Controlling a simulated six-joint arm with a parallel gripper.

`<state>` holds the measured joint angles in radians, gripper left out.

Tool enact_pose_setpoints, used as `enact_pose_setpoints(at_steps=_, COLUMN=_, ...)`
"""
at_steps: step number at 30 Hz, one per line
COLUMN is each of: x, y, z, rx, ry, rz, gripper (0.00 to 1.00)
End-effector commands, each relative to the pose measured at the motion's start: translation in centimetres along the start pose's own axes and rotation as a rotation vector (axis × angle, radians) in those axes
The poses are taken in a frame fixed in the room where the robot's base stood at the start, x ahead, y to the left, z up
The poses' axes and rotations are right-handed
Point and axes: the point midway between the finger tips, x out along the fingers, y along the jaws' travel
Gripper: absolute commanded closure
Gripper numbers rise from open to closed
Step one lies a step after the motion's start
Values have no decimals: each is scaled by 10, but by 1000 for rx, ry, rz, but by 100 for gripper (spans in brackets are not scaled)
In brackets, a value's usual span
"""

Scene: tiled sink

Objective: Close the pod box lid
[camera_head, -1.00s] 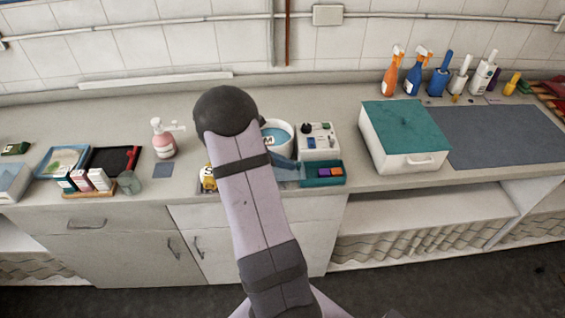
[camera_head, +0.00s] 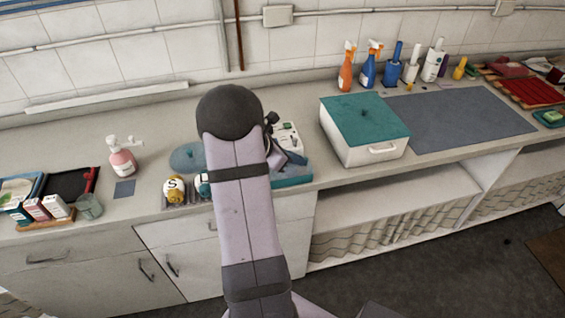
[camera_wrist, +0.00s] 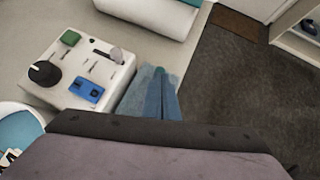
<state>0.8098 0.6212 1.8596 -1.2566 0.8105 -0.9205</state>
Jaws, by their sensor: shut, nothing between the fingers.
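A low teal box (camera_head: 291,180) at the counter's front edge, right of my arm, looks like the pod box. Its inside is mostly hidden by my gripper (camera_head: 294,158), and I cannot make out its lid's position. My gripper is over or just behind this box in the head view; whether it touches is unclear. In the wrist view my shut blue-grey fingers (camera_wrist: 158,75) show at the middle with nothing visibly held. A paler blue surface lies around them, too unclear to name.
A white control box with a black knob (camera_wrist: 45,73) stands close left of the fingers in the wrist view. A white bin with a teal top (camera_head: 365,125) stands to the right. Spray bottles (camera_head: 368,65) line the wall. A pink soap pump (camera_head: 122,160) stands left.

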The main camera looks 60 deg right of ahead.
Motion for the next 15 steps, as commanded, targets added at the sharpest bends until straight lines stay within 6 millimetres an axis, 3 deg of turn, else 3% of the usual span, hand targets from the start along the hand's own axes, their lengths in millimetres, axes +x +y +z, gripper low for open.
enact_pose_setpoints(at_steps=15, x=-4, y=-2, z=-4, rx=-1, ry=-3, rz=-5, gripper=100)
